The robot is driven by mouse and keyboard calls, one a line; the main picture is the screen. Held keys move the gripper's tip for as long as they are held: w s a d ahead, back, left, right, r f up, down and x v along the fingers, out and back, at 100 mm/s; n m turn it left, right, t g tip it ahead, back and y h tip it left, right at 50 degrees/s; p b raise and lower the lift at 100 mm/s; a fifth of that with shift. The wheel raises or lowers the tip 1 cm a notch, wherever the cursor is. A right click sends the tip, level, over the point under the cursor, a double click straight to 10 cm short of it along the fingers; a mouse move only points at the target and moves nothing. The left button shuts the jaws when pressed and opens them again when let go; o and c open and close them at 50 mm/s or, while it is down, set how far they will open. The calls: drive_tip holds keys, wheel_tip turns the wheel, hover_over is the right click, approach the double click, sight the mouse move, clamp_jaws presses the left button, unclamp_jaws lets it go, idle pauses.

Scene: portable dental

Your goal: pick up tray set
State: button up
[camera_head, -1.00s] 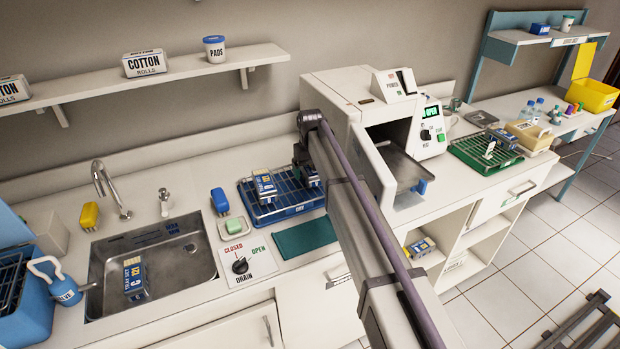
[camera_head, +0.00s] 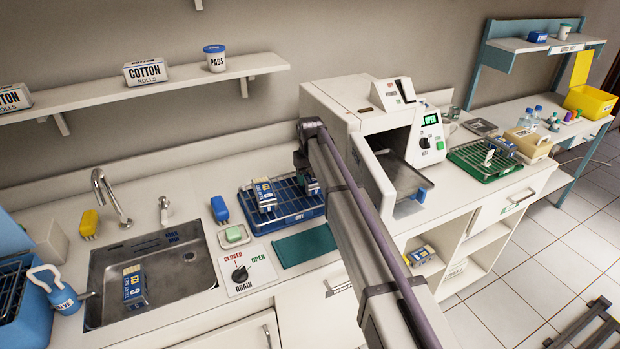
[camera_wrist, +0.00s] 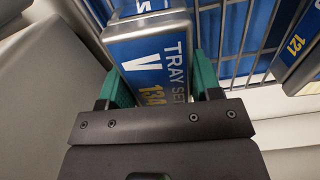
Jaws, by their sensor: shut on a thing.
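A blue and white tray set marked V and 134 (camera_wrist: 150,60) stands between the green fingers of my gripper (camera_wrist: 165,88) in the wrist view, and the gripper is shut on it. Bars of the blue wire rack (camera_wrist: 235,40) show behind it. Another tray set marked 121 (camera_wrist: 300,50) is at the right of that view. In the head view, the blue rack (camera_head: 290,212) stands on the counter with a tray set (camera_head: 264,195) on its left side. A second tray set (camera_head: 309,184) there is partly covered by my arm, which also hides my gripper.
Another tray set (camera_head: 134,287) lies in the sink (camera_head: 185,285). A white machine (camera_head: 345,105) with an open front stands right of my arm. A green rack (camera_head: 480,160) is further right. A teal mat (camera_head: 304,246) lies in front of the blue rack.

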sight(310, 174)
wheel_tip(310, 174, up, 25)
drive_tip(key=p, duration=2.4)
